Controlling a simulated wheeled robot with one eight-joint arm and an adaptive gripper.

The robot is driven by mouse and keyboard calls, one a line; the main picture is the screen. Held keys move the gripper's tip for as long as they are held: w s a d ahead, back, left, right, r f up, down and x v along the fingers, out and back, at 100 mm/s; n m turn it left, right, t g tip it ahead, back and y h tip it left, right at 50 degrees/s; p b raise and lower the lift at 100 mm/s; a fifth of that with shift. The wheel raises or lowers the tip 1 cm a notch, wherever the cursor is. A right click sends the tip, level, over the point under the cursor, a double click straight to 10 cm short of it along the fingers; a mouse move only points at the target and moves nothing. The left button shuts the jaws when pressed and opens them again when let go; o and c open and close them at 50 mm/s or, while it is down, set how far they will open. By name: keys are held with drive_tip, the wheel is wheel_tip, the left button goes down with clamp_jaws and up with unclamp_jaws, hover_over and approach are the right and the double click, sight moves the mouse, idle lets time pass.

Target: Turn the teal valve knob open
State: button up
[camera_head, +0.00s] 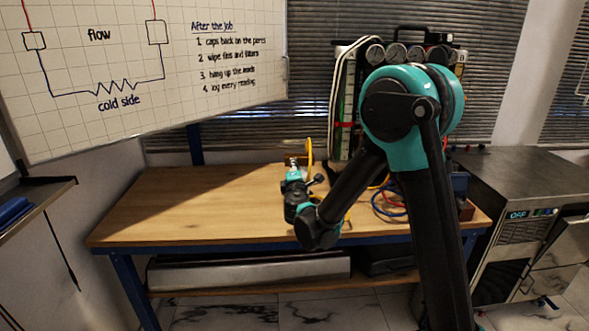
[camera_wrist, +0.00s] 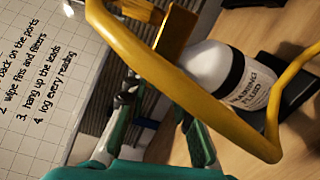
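I cannot make out the teal valve knob for certain in either view. My gripper (camera_head: 293,172) is low over the back of the workbench (camera_head: 205,205) in the head view. In the wrist view my gripper (camera_wrist: 157,98) has its two fingers spread apart, with nothing seen held. A thick yellow hose (camera_wrist: 165,75) crosses close in front of the fingers and hides part of the scene, including some of the space beyond the fingertips.
A white bottle (camera_wrist: 215,72) with a label ending in "FLUID" stands beside the yellow hose. A brass-coloured block (camera_wrist: 175,32) is behind it. A gauge rack (camera_head: 395,55) and coiled hoses (camera_head: 388,205) are at the bench's right. The bench's left part is clear.

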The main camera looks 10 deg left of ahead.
drive_tip(key=o, duration=0.4)
drive_tip(key=shift+o, duration=0.2)
drive_tip(key=shift+s, duration=0.15)
drive_tip(key=v, duration=1.1)
drive_tip(key=shift+s, duration=0.4)
drive_tip(key=shift+d, duration=0.25)
